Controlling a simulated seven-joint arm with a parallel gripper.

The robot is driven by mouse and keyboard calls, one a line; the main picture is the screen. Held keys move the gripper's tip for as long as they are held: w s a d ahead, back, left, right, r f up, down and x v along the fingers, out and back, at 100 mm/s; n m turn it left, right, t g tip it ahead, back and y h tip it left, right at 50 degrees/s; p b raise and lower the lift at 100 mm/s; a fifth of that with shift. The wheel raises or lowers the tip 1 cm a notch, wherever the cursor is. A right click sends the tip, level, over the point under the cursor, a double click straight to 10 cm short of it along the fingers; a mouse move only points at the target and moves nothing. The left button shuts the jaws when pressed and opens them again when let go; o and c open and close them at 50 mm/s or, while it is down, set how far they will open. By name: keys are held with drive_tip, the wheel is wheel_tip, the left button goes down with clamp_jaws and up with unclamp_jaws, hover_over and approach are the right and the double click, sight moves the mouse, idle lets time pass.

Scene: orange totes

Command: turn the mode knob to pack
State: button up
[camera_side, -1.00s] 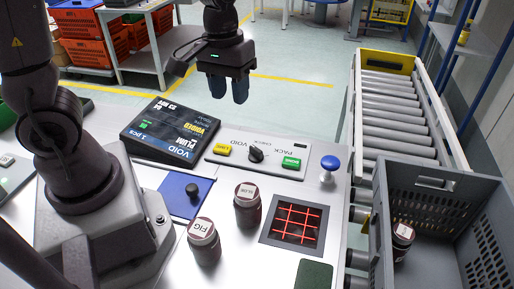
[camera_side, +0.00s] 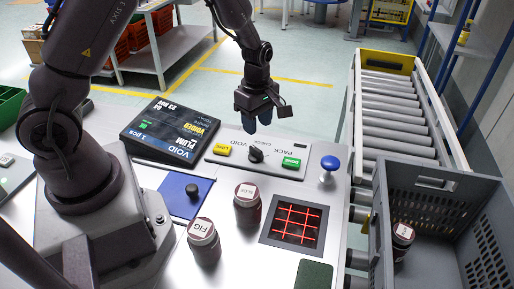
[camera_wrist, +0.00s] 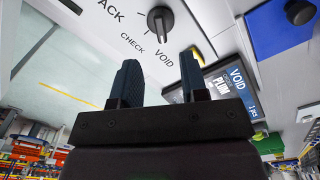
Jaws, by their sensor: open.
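The mode knob (camera_side: 255,155) is black and sits on the white control panel (camera_side: 223,163) between a yellow and a green button. In the wrist view the knob (camera_wrist: 160,19) is at the top, with the labels PACK, CHECK and VOID printed around it. Its bar lies roughly up and down in that view; I cannot tell for sure which label it points at. My gripper (camera_side: 259,125) is open and empty, above and a little behind the knob, apart from it. Its two fingers also show in the wrist view (camera_wrist: 160,62), below the knob.
A dark display (camera_side: 172,130) stands left of the panel. A blue mushroom button (camera_side: 329,164) stands at right. Two labelled jars (camera_side: 203,242) (camera_side: 247,206) and a red-lit scanner window (camera_side: 292,222) are in front. A grey crate (camera_side: 436,185) and roller conveyor (camera_side: 392,110) lie right.

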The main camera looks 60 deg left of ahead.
sight(257, 149)
wheel_tip(257, 149, down, 9)
drive_tip(key=shift+r, duration=0.1)
idle(0.3)
clamp_jaws()
